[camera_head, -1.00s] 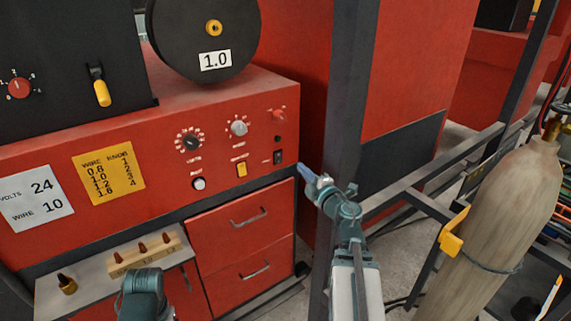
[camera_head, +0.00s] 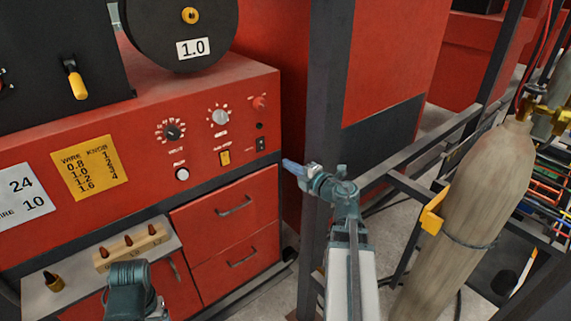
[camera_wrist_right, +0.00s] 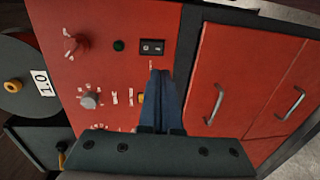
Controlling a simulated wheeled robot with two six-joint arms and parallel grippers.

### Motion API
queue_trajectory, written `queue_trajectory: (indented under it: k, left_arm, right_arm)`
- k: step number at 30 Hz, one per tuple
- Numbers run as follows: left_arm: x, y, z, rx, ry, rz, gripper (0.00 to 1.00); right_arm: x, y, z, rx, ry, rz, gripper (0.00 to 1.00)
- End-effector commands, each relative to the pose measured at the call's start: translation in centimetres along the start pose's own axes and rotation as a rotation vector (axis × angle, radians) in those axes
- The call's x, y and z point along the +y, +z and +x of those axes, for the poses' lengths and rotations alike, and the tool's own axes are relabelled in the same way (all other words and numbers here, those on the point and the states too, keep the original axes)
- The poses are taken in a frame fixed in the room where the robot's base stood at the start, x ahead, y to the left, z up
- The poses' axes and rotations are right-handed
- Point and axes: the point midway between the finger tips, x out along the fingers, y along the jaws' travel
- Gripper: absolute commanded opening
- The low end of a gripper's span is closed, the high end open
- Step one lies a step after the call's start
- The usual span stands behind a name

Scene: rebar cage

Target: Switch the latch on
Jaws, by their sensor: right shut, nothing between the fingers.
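A small black rocker switch (camera_head: 261,144) is set in the right end of the red welder panel (camera_head: 100,135); it also shows in the right wrist view (camera_wrist_right: 151,46). A yellow switch (camera_head: 225,157) sits to its left. I cannot tell which one is the latch. My right gripper (camera_head: 290,166) is shut and empty, its blue fingers pointing left, just right of the panel's edge in the head view. In the right wrist view its fingertips (camera_wrist_right: 160,73) show just below the rocker switch, and contact is not visible. My left arm shows at the lower left; its fingers do not show.
Knobs (camera_head: 220,117) and a white button (camera_head: 182,174) share the panel. Drawers (camera_head: 232,205) lie below it. A dark post (camera_head: 326,120) stands close behind my right gripper. A gas cylinder (camera_head: 480,215) stands at the right. A wooden block (camera_head: 130,246) sits on a shelf.

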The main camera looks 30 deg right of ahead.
Motion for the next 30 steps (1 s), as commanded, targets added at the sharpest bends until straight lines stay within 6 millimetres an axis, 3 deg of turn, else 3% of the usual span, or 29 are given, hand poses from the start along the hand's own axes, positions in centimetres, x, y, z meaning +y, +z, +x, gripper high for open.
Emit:
queue_trajectory:
  k: [6,15,21,30]
  left_arm:
    - [0.1,0.0,0.7,0.0,0.0,0.001,0.78]
    - [0.1,-0.1,1.3,0.0,0.0,0.001,0.78]
    - [0.1,-0.1,1.4,0.0,0.0,0.0,0.78]
    - [0.1,-0.1,1.4,0.0,0.0,0.0,0.78]
  right_arm:
    - [-0.1,0.2,5.0,0.004,0.0,0.0,0.0]
    - [-0.1,0.1,10.0,0.0,0.0,0.0,0.0]
    - [0.0,0.1,11.5,0.0,0.0,0.001,0.0]
    - [0.0,0.0,11.7,-0.001,0.0,0.001,0.0]
